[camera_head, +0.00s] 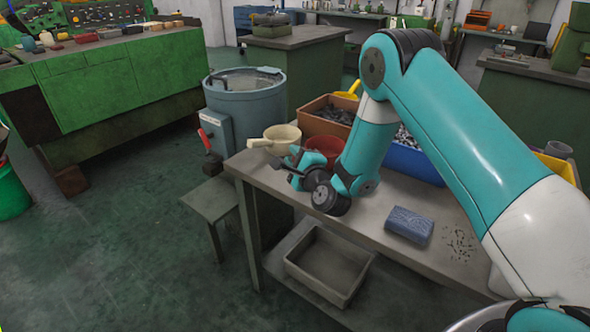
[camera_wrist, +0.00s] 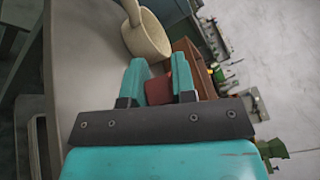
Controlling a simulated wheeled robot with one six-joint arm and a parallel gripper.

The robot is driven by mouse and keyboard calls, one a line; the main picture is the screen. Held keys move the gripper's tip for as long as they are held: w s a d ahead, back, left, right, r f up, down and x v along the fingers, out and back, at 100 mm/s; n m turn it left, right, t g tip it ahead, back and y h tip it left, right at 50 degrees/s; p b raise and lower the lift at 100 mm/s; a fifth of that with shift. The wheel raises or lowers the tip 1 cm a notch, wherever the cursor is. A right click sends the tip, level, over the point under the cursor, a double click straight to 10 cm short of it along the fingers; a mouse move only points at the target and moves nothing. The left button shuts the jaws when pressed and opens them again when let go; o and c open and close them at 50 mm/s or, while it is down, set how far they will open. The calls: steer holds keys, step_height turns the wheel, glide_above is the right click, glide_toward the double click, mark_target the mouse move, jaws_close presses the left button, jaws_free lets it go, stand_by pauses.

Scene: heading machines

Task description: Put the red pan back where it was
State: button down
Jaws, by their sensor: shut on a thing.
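The red pan (camera_head: 325,147) is near the left end of the grey table (camera_head: 270,185), partly hidden behind my arm. In the wrist view a red part of the pan (camera_wrist: 182,74) shows at my gripper (camera_wrist: 162,78), between the teal fingers. My gripper (camera_head: 300,165) is shut on the pan. Whether the pan rests on the table or hangs just above it cannot be told. A cream pan (camera_head: 284,137) stands beside it to the left, its handle pointing left; it also shows in the wrist view (camera_wrist: 148,38).
A brown box of dark parts (camera_head: 318,118) and a blue bin (camera_head: 410,162) stand behind on the table. A blue block (camera_head: 409,225) lies at the front, by scattered bits (camera_head: 459,243). A grey barrel (camera_head: 245,100) stands left. An empty tray (camera_head: 328,262) is on the lower shelf.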

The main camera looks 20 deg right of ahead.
steer(key=shift+f, duration=0.7)
steer(key=shift+r, duration=0.15)
steer(key=c, duration=0.9)
jaws_free()
steer(key=shift+c, duration=0.2)
